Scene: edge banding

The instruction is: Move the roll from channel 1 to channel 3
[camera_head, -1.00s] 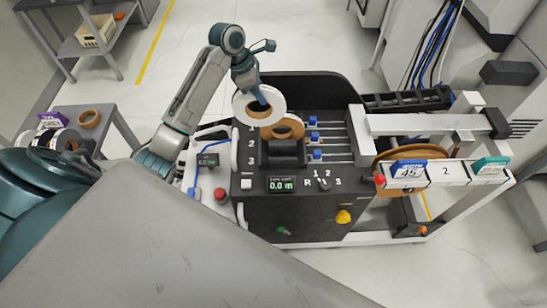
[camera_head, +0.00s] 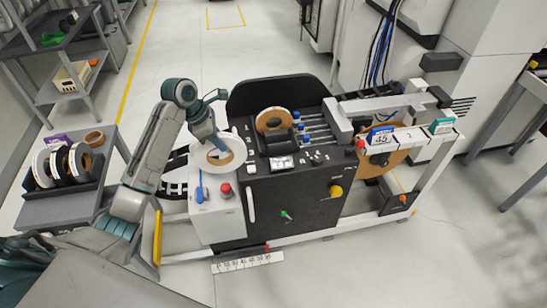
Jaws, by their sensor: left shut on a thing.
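My left gripper (camera_head: 219,148) is shut on a white-sided roll (camera_head: 234,165) with a brown core. The gripper comes down into the roll's centre, and its fingertips are partly hidden there. The held roll is over the left edge of the black machine (camera_head: 290,212), above the white control box. My right gripper is not in view.
A red button (camera_head: 225,189) is on the white box (camera_head: 215,220) just below the held roll. A cart (camera_head: 62,211) at left carries several rolls. A large brown reel (camera_head: 374,164) is at the machine's right, behind blue and teal tags.

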